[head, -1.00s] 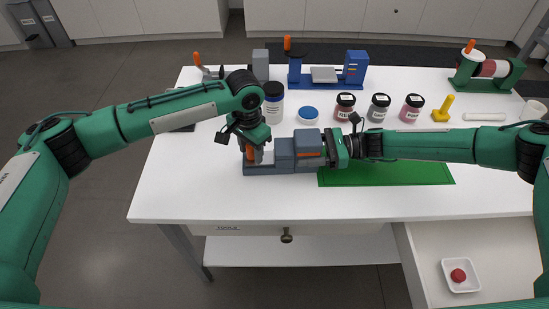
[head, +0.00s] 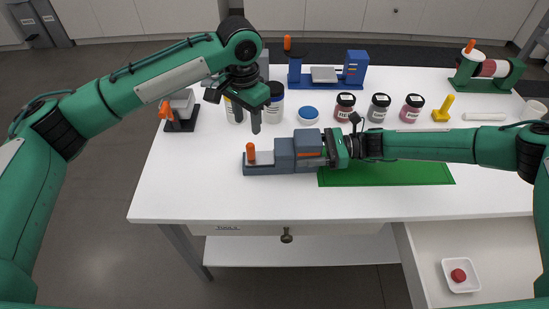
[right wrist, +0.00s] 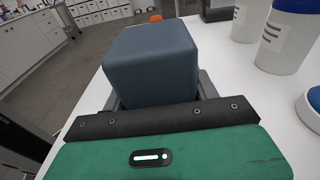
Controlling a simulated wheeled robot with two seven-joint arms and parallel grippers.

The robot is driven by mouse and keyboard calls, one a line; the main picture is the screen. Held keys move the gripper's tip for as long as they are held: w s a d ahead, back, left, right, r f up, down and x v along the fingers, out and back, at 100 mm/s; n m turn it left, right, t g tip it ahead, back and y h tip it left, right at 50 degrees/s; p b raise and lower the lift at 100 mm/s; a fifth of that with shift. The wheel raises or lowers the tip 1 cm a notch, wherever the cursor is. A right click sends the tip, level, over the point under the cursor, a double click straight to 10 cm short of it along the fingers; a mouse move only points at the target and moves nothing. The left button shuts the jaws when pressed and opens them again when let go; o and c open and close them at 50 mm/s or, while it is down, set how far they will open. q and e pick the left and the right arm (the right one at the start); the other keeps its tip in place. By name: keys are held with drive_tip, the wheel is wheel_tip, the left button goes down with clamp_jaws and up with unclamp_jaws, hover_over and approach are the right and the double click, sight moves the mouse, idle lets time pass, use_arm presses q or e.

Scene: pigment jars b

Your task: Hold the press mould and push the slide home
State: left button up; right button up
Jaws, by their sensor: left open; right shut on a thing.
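The blue-grey press mould (head: 284,149) lies on the white table, its long side running left to right. My right gripper (head: 327,148) is shut on the mould's right-hand block, which has an orange stripe. In the right wrist view the blue-grey block (right wrist: 150,62) fills the space between the fingers, and an orange tip shows beyond it. My left gripper (head: 243,117) is open and empty, above and behind the knob, apart from the mould.
A green mat (head: 390,173) lies under my right forearm. A white jar with a blue lid (head: 275,103) and a low blue-lidded tub (head: 308,114) stand behind the mould. Several dark-lidded jars stand farther right. An open drawer (head: 480,245) is at front right. The table's front left is clear.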

use_arm(q)
drive_tip(key=shift+r, duration=0.35)
use_arm(e)
drive_tip(key=shift+s+f, duration=0.15)
drive_tip(key=shift+f, duration=0.3)
use_arm(q)
drive_tip(key=shift+w+f, duration=0.1)
use_arm(e)
drive_tip(key=o, duration=1.3)
drive_tip(key=shift+d, duration=0.1)
drive_tip(key=shift+r, duration=0.15)
drive_tip(key=shift+r, duration=0.1)
drive_tip(key=d, duration=0.8)
drive_tip(key=d+r, duration=0.1)
drive_tip(key=d, duration=0.3)
drive_tip(key=shift+w, duration=0.4)
